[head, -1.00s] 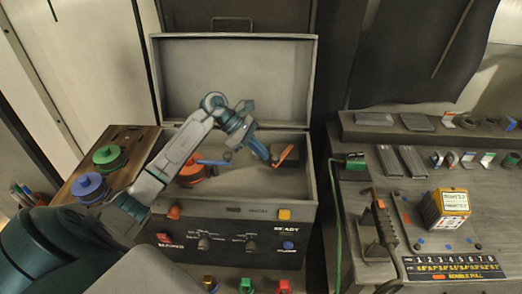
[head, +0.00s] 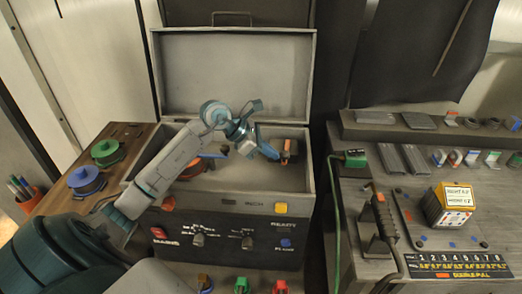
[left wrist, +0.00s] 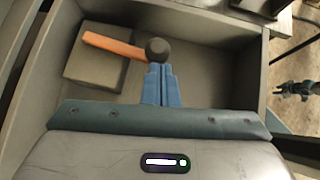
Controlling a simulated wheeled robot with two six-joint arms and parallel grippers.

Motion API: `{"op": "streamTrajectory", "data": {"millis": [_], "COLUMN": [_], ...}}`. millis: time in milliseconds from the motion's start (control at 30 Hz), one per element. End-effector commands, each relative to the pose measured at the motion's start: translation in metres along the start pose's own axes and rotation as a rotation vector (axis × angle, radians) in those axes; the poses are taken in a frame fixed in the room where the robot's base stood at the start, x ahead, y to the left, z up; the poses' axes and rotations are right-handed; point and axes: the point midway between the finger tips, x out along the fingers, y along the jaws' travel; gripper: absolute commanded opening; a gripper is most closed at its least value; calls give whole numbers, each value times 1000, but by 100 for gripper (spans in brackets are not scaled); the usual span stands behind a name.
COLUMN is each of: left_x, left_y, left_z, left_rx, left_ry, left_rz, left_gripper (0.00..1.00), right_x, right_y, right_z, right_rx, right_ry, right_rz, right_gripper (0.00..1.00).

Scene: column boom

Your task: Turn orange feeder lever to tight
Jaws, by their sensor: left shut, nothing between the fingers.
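The orange feeder lever (left wrist: 113,44) is a flat orange bar with a dark round knob at one end, mounted on a grey block (left wrist: 95,70) inside the open case. In the head view the lever (head: 287,147) is small, at the right side of the case. My left gripper (left wrist: 160,70) has blue fingers, shut with nothing between them. Its tips lie at the knob in the left wrist view; whether they touch it I cannot tell. In the head view the left gripper (head: 270,153) reaches in from the left beside the lever.
The grey case (head: 305,190) has its lid (head: 230,75) raised behind, and its walls surround the lever. A bench (head: 350,215) with small parts stands to the right.

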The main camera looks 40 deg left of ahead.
Motion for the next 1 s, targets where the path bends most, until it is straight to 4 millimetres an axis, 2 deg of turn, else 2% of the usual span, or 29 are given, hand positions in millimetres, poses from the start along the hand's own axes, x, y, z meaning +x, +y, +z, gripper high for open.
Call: {"op": "streamTrajectory", "data": {"millis": [333,833,1000], "left_x": [8,8,7], "left_y": [-8,-8,-4], "left_z": [7,8,4], "left_rx": [-82,-90,-88], "left_ry": [0,0,2], "left_rz": [88,97,98], "left_gripper": [0,0,0], "right_x": [8,8,14], "right_y": [-3,-7,-7], "right_z": [-4,-5,-5], "right_rx": [1,3,2], "right_ry": [6,7,7], "right_rz": [-3,-7,-6], "right_gripper": [36,36,36]}}
